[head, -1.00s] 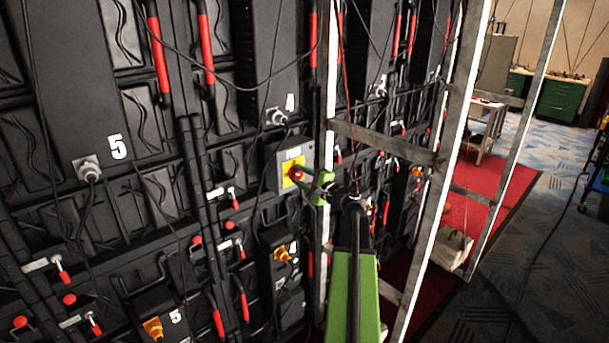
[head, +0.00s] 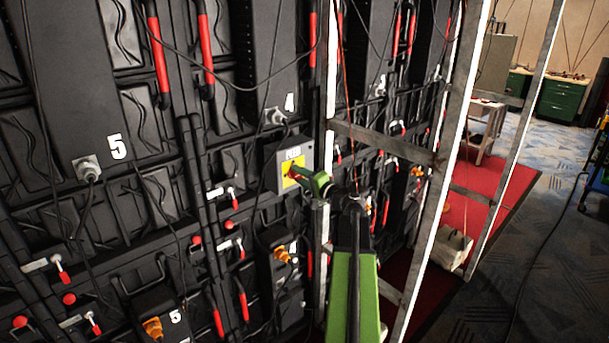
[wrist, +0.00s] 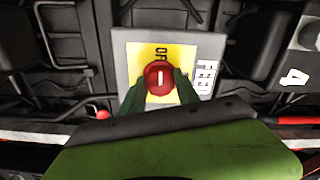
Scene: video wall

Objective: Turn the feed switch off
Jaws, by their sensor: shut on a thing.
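The feed switch is a red round knob (wrist: 159,79) on a yellow plate (wrist: 133,62) of a grey box (head: 270,168). A "FEED" label (wrist: 207,79) is on the box. In the wrist view the knob's white mark runs up and down, in line with the letters "OF" (wrist: 161,53) just above it; any further letter is hidden or unclear. My gripper (wrist: 159,86) is shut on the knob, one green finger on each side.
The box sits on a black video wall (head: 60,120) with cables, red handles and orange connectors (head: 283,254) close by. A metal frame post (head: 437,190) stands just right of my arm. Open carpeted floor (head: 560,230) lies further right.

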